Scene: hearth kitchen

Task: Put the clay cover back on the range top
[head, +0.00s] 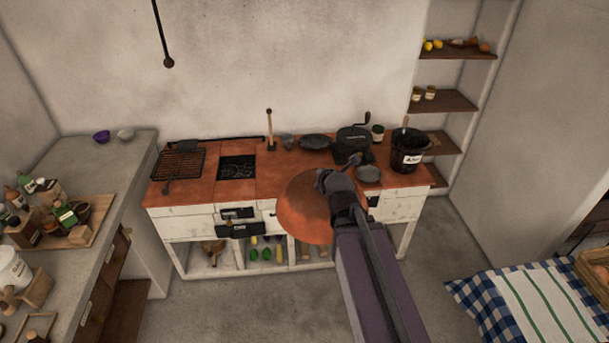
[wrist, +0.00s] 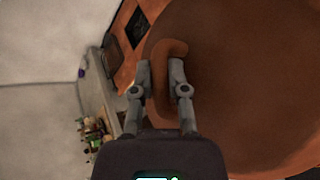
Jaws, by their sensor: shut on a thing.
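The clay cover (head: 300,205) is a large round reddish-brown lid. My gripper (head: 328,182) holds it in front of the range's front edge in the head view, and my arm hides its right part. In the wrist view the clay cover (wrist: 235,80) fills the right side, and my gripper (wrist: 160,75) is shut on its looped handle (wrist: 168,48). The range top (head: 210,185) is a red-brown surface with a dark square opening (head: 237,167) left of the middle, which shows dark contents. I cannot tell the exact gap between cover and range.
A grill rack (head: 179,164) lies at the left of the range top. A wooden-handled tool (head: 270,130), a dark pan (head: 315,141), a black pot (head: 353,143) and a black bucket (head: 407,150) stand along the back and right. A grey counter (head: 110,165) is at left.

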